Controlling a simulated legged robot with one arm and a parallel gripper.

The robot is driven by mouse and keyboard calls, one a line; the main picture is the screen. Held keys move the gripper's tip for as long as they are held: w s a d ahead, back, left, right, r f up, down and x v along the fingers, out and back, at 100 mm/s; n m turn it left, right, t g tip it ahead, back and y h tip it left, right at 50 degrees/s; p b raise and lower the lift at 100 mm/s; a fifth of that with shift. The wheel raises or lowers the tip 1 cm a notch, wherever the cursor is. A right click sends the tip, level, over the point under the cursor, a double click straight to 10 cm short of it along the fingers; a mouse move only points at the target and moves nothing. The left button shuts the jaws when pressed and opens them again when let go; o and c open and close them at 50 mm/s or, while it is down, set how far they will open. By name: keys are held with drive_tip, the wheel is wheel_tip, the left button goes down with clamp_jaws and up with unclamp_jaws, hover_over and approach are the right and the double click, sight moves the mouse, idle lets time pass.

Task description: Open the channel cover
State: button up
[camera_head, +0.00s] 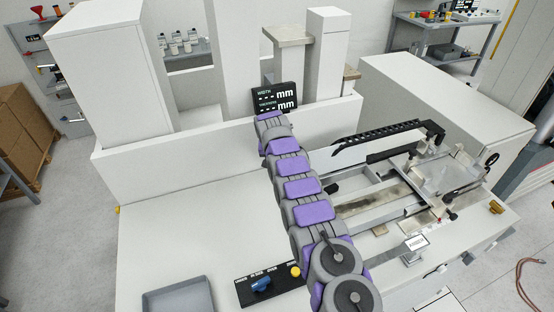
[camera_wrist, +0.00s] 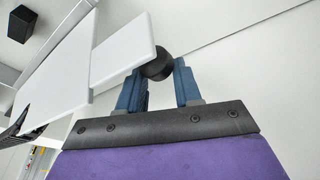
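In the wrist view my gripper (camera_wrist: 160,68) has two blue fingers set apart, with a black round knob (camera_wrist: 157,66) between their tips. The knob fills the gap and seems to meet both tips, but whether they clamp it is unclear. A white flat plate (camera_wrist: 122,50) lies against the knob's left side. In the head view a white panel (camera_head: 352,152), perhaps the channel cover, stands beside a black slotted bar (camera_head: 372,134), right of my arm. My arm hides part of this area. My gripper cannot be made out in the head view.
A black display (camera_head: 275,98) reading "mm" stands near my arm's far end. A control panel (camera_head: 268,285) with a blue knob and a grey tray (camera_head: 178,298) are at the front. A metal fixture (camera_head: 440,175) is at right. The white tabletop at left is clear.

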drive_tip(key=shift+o, duration=1.4)
drive_tip(key=shift+s+a+f, duration=0.2)
drive_tip(key=shift+a+f, duration=0.2)
drive_tip(key=shift+f, duration=0.2)
drive_tip(key=shift+s+a+f, duration=0.15)
drive_tip(key=shift+a+f, duration=0.25)
drive_tip(key=shift+f, duration=0.15)
drive_tip(key=shift+o, duration=0.8)
drive_tip(key=shift+w+a+r, duration=0.1)
drive_tip(key=shift+r, duration=0.1)
drive_tip(key=shift+w+d+r, duration=0.35)
drive_tip(key=shift+d+r, duration=0.05)
drive_tip(key=shift+r, duration=0.1)
drive_tip(key=v, duration=1.7)
drive_tip(key=shift+r+b, duration=0.2)
drive_tip(key=shift+b, duration=0.1)
